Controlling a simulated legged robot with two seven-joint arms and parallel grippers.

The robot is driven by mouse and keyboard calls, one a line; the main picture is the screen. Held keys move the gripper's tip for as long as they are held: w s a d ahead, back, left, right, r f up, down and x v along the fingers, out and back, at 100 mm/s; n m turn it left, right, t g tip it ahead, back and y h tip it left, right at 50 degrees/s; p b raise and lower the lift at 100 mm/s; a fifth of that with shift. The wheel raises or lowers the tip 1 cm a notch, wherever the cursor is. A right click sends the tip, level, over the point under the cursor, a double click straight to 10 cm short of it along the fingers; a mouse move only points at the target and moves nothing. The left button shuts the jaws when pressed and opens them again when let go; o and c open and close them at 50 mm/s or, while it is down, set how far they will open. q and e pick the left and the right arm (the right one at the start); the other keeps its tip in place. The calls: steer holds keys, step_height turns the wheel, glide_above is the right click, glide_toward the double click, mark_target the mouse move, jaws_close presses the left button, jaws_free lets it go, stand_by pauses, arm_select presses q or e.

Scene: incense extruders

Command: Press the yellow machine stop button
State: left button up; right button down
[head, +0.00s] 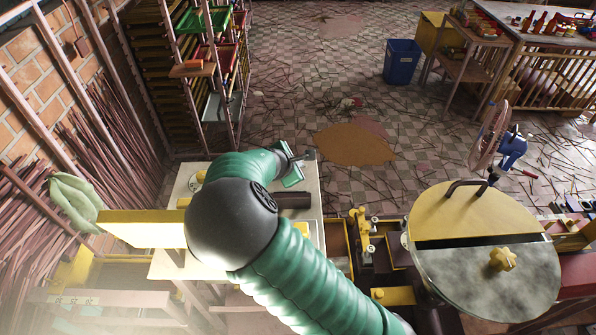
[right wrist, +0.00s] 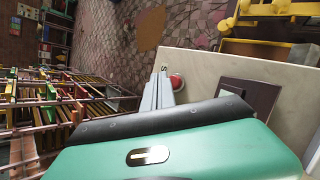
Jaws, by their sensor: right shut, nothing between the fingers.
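A red round button (right wrist: 177,83) sits on a cream panel (right wrist: 205,110) in the right wrist view, beside a small dark letter mark. In the head view the button cannot be made out. The cream panel (head: 312,208) also shows there, partly covered by my green right arm. My right gripper (head: 301,160) is over the panel's far edge, with its fingers shut and empty. In the right wrist view the grey fingers (right wrist: 160,80) lie just left of the button; whether they touch it I cannot tell. A yellow-edged box part (head: 140,216) stands left of my arm. My left gripper is not in view.
A rack (head: 215,70) stands beyond the panel at left. A blue bin (head: 402,62) is on the floor.

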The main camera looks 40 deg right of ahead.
steer(key=shift+f, duration=0.3)
steer(key=shift+s+f+b, duration=0.1)
steer(key=shift+f+b, duration=0.25)
steer(key=shift+f, duration=0.2)
stand_by(0.5)
stand_by(0.3)
steer(key=shift+r+p, duration=0.95)
steer(key=shift+p, duration=0.05)
step_height(320, 180, up, 5)
steer(key=p, duration=0.5)
steer(key=shift+r, duration=0.15)
